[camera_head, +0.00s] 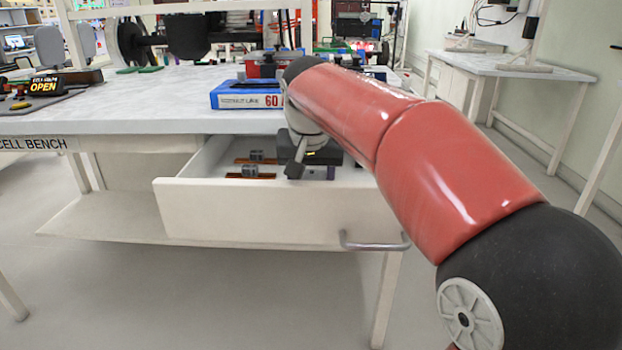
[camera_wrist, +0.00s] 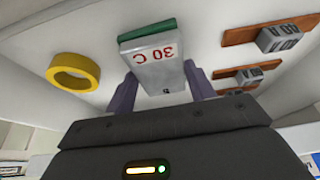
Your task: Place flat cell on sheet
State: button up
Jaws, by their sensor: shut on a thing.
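My gripper (camera_wrist: 161,84) is shut on a flat cell (camera_wrist: 150,48) in the wrist view. The cell is pale with a green end and red "30 C" lettering, held between two purple-grey fingers. In the head view my gripper (camera_head: 312,172) is inside the open drawer, to the right of these sheets (camera_head: 240,161) (camera_head: 236,176). The held cell is hard to make out there. I cannot tell its height above the drawer floor.
The open white drawer (camera_head: 255,215) sticks out below the bench top (camera_head: 130,100); its walls surround my gripper. A yellow ring (camera_wrist: 73,72) lies on the left in the wrist view. A blue "60" box (camera_head: 240,100) stands on the bench above the drawer.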

jog(key=shift+f, duration=0.1)
jog(key=o, duration=1.2)
jog(key=p+v, duration=0.2)
jog(key=v, duration=1)
jog(key=shift+p, duration=0.3)
jog(key=shift+s, duration=0.15)
